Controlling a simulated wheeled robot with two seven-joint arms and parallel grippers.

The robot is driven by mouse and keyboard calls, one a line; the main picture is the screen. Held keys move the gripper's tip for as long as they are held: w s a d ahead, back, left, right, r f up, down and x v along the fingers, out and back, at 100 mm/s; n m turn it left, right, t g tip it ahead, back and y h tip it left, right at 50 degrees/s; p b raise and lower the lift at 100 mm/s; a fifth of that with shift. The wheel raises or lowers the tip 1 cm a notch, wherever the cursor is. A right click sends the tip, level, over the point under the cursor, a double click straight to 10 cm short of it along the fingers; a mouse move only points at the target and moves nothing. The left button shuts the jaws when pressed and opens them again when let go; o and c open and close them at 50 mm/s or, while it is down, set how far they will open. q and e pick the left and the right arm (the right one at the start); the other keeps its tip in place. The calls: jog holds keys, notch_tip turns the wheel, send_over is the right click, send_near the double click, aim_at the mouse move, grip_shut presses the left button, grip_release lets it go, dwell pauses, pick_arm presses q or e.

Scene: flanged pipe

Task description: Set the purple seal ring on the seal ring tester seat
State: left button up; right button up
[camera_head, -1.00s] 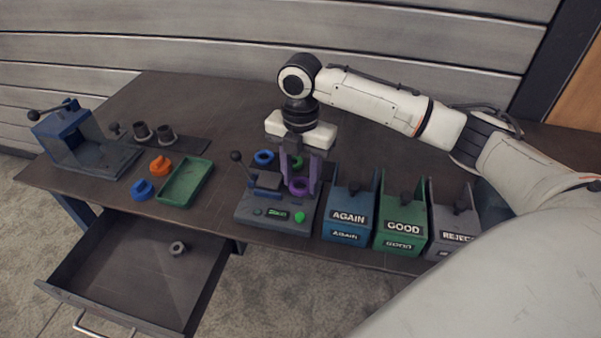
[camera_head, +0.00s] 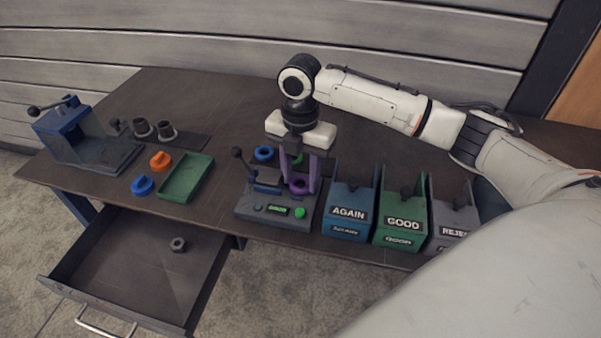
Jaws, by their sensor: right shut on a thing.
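The seal ring tester (camera_head: 275,211) is a dark grey device with a lever, a small green display and a green button, near the table's front edge. My right gripper (camera_head: 299,184) comes down from above at the right side of the tester. Its two purple fingers are shut on the purple seal ring (camera_head: 300,184), which shows low between the fingertips. The ring is at or just above the tester's right part. The seat is hidden by the ring and fingers, so I cannot tell whether they touch. My left gripper is out of view.
A blue ring (camera_head: 264,153) and a green ring (camera_head: 297,159) lie behind the tester. AGAIN (camera_head: 348,213), GOOD (camera_head: 403,223) and REJECT (camera_head: 450,232) bins stand close on its right. A green tray (camera_head: 187,178) lies left. An open drawer (camera_head: 130,262) juts out in front.

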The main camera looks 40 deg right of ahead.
aim_at(298, 182)
jog(key=o, duration=1.1)
jog(key=shift+o, duration=1.2)
jog(key=shift+r, duration=0.1)
jog(key=shift+w+a+r, duration=0.1)
jog(key=shift+w, duration=0.05)
jog(key=shift+c, duration=0.3)
jog(key=shift+o, duration=0.3)
jog(key=shift+w+r, duration=0.15)
jog(key=shift+r, duration=0.7)
jog(key=shift+o, duration=0.2)
notch_tip(298, 182, up, 2)
jog(key=shift+a+r, duration=0.1)
jog(key=shift+a, duration=0.05)
jog(key=shift+s+d+r, duration=0.1)
jog(key=shift+s+r, duration=0.05)
jog(key=shift+r, duration=0.55)
jog(key=shift+s+d+r, duration=0.1)
jog(key=shift+r, duration=0.6)
